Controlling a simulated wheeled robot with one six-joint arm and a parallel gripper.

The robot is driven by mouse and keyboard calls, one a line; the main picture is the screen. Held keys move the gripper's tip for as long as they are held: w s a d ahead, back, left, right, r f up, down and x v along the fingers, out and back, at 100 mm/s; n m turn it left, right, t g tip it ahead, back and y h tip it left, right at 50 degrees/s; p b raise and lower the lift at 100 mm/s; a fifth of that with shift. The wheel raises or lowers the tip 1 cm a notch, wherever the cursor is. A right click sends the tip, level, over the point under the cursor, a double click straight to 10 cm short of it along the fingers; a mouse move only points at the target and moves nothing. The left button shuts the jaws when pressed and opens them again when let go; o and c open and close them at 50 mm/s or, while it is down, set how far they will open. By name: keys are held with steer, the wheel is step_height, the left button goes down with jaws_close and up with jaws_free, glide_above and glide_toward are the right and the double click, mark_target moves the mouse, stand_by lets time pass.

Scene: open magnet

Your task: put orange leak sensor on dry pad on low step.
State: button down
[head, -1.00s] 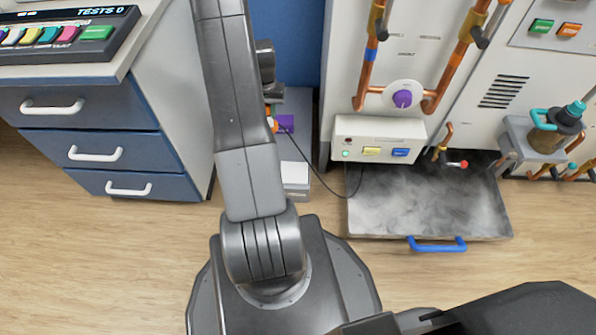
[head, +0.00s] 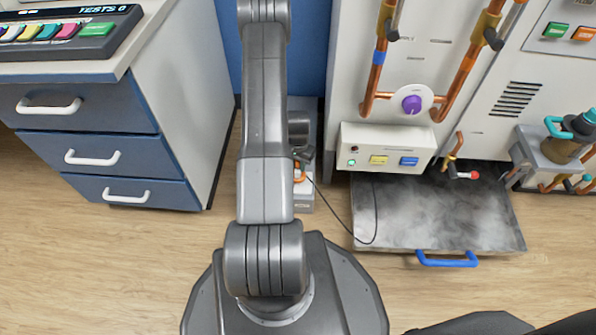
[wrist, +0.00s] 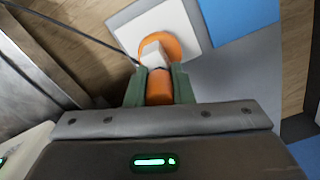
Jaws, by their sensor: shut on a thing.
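The orange leak sensor (wrist: 159,88) is held between the green fingers of my gripper (wrist: 158,86), which is shut on it. Its orange round end (wrist: 173,45) and a whitish block lie beyond the fingertips, over a white pad (wrist: 158,20). I cannot tell whether the sensor touches the pad. The pad lies on a grey step (wrist: 235,75). In the head view, the sensor (head: 299,177) shows as a small orange patch beside my arm, which hides most of the step and pad.
A dark cable runs from the sensor towards the metal tray (head: 440,215) with a blue handle (head: 447,259). A blue panel (wrist: 238,18) lies beside the white pad. A drawer cabinet (head: 90,150) stands left, a white machine (head: 420,80) right. Floor in front is clear.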

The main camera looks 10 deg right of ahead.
mark_target(298, 169)
steer(key=shift+f+b, duration=0.35)
steer(key=shift+f, duration=1)
steer(key=shift+f, duration=0.2)
steer(key=c, duration=1.3)
jaws_free()
steer(key=shift+o, duration=0.2)
step_height(298, 169, up, 12)
steer(key=p, duration=0.4)
steer(key=shift+r+p, duration=0.2)
steer(key=shift+p, duration=0.1)
